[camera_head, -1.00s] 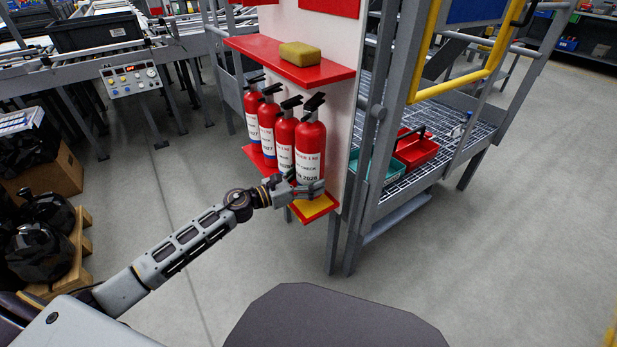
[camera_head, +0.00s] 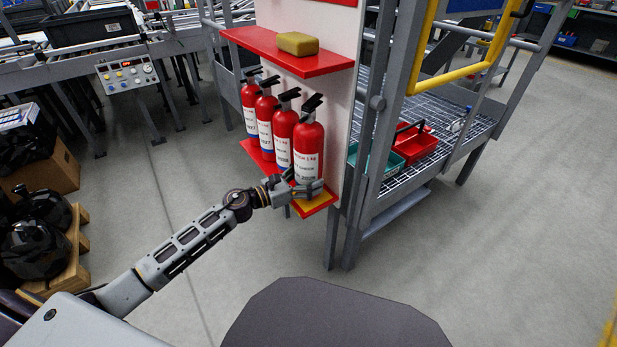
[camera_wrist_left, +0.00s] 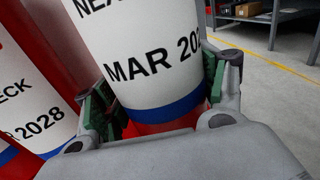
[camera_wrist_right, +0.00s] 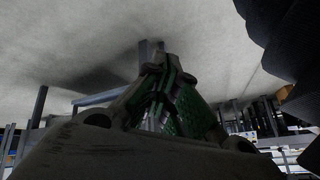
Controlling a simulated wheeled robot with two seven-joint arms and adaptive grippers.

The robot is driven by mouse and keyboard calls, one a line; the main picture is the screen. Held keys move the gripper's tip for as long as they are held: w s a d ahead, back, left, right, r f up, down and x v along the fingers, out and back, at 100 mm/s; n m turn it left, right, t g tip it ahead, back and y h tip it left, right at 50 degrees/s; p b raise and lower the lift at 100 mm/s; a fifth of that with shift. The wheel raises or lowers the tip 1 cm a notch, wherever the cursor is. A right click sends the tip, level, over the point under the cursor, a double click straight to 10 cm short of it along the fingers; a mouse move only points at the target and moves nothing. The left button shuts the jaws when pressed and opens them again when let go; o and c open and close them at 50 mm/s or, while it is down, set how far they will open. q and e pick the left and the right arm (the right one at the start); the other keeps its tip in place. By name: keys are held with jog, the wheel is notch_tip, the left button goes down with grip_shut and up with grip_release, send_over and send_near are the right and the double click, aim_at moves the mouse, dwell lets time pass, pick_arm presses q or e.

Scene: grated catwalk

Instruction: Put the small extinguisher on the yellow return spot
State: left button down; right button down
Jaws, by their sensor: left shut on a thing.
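The held extinguisher (camera_head: 309,146) is red with a white label and black top, at the right end of a row of similar extinguishers. My left gripper (camera_head: 306,189) is shut around its lower body. In the left wrist view the fingers press on both sides of this extinguisher (camera_wrist_left: 150,65), near its blue band. It stands about upright over the yellow spot (camera_head: 318,204) on the lower red shelf; the gripper partly hides its base and I cannot tell whether it touches. My right gripper (camera_wrist_right: 158,90) looks shut and empty in its wrist view.
Several other extinguishers (camera_head: 283,138) stand close beside it on the lower shelf. Above is a red shelf (camera_head: 235,36) with a yellow sponge-like block (camera_head: 297,43). A grey metal frame with a yellow rail (camera_head: 425,60) stands at right. The floor at right is clear.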

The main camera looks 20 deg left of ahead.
pick_arm(q)
jog(key=shift+f, duration=0.2)
jog(key=shift+f+b, duration=0.3)
jog(key=shift+f, duration=0.05)
jog(key=shift+w+d+f+b, duration=0.1)
jog(key=shift+w+f+b, duration=0.1)
jog(key=shift+f+b, duration=0.1)
pick_arm(e)
jog(key=f, duration=0.3)
jog(key=shift+s+a, duration=0.2)
pick_arm(q)
jog(key=shift+f, duration=0.1)
pick_arm(e)
jog(key=shift+t, duration=0.3)
pick_arm(q)
jog(key=shift+c, duration=0.8)
grip_release()
jog(key=shift+s+f, duration=0.1)
jog(key=shift+f, duration=0.2)
jog(key=shift+r, duration=0.1)
pick_arm(e)
jog(key=shift+r, duration=0.1)
